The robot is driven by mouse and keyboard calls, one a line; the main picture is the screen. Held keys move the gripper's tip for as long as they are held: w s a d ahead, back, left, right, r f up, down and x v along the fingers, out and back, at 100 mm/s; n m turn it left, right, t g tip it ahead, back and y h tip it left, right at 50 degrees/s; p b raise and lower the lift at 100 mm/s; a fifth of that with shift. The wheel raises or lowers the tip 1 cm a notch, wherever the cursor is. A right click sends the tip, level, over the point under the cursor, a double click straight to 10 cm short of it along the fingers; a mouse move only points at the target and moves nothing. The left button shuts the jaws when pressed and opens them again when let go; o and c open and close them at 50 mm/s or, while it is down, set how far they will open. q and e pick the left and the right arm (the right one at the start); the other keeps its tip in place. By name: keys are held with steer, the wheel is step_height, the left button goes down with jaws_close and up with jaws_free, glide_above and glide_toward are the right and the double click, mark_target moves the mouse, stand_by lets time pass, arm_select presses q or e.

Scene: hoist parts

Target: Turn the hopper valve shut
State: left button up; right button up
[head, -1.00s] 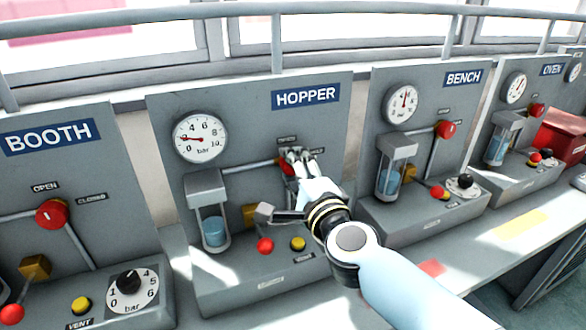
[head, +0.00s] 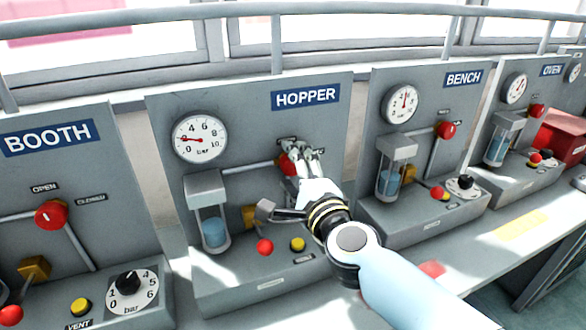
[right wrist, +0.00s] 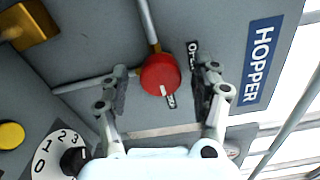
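The hopper valve is a round red knob (head: 285,168) on the grey HOPPER panel (head: 240,110), largely hidden by my right gripper in the head view. In the right wrist view the red knob (right wrist: 160,75) shows whole, with a white mark at its lower edge. My right gripper (head: 301,149) is open at the panel. Its two fingers stand on either side of the knob, with gaps visible between them and it. A label starting with "O" (right wrist: 193,50) is partly hidden behind one finger. My left gripper is not in view.
The HOPPER panel has a gauge (head: 200,139), a sight glass (head: 214,230), a red button (head: 265,247) and a yellow button (head: 298,243). The BOOTH panel (head: 60,165) stands left, the BENCH panel (head: 430,100) right. A grey rail (head: 350,16) runs along the back.

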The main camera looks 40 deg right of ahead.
steer(key=v, duration=1.2)
